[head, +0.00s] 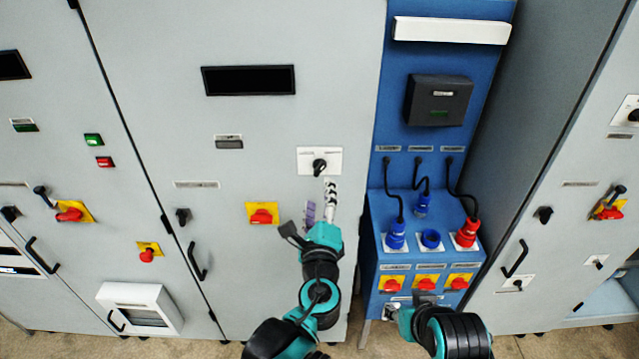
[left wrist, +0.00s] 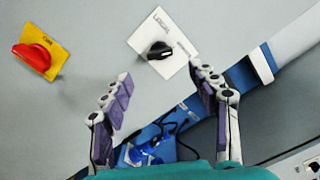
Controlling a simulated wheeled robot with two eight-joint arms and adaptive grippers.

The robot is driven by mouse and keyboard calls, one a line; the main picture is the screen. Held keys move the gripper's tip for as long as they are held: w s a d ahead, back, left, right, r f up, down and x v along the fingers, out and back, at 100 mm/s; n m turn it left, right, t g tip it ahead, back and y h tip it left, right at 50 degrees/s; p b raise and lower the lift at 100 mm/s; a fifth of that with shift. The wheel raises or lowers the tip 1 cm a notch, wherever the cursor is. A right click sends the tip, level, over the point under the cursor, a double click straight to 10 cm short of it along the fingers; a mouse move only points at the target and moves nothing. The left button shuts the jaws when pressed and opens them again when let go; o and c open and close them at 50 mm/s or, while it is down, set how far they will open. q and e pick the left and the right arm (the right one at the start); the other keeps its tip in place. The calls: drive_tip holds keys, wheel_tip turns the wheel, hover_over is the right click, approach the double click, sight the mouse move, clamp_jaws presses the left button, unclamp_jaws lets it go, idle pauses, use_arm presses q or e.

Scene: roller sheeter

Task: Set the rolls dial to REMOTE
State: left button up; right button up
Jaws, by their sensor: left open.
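A black rotary dial (head: 319,166) sits on a white plate on the grey cabinet door. In the left wrist view the dial (left wrist: 159,50) shows beside a printed word that looks like LOCAL; the other marking is too small to read. I cannot read whether it is labelled rolls. My left gripper (head: 321,202) is just below the plate, its fingers pointing up. In the left wrist view its fingers are spread and empty, with the dial beyond their tips, apart from them. My right gripper (head: 396,312) is low by the blue socket panel; its fingers are mostly hidden.
A red switch on a yellow plate (head: 262,215) is left of the dial. The blue panel (head: 387,255) on the right carries blue and red plugs, hanging black cables and several red-yellow switches. A dark display (head: 248,80) is above left. Flat door surrounds the dial.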

use_arm(q)
drive_tip(key=shift+s, duration=1.75)
drive_tip(key=s+a+f+n+g+y+b, duration=0.2)
drive_tip(key=s+a+f+n+g+b, duration=0.1)
drive_tip(key=a+f+n, duration=0.5)
drive_tip(key=s+a+f+n+g+y+b, duration=0.2)
drive_tip(key=a+f+n+g+b, duration=0.15)
drive_tip(key=a+f+n, duration=0.4)
drive_tip(key=s+a+f+n+g+h+b, duration=0.2)
drive_tip(key=s+f+n+g+h+b, duration=0.1)
drive_tip(key=s+f+n, duration=0.5)
drive_tip(key=shift+s+a+n+g+h, duration=0.2)
drive_tip(key=shift+s+n+g+h, duration=0.4)
drive_tip(key=shift+s, duration=0.65)
drive_tip(key=shift+f+m, duration=0.1)
drive_tip(key=shift+m, duration=0.15)
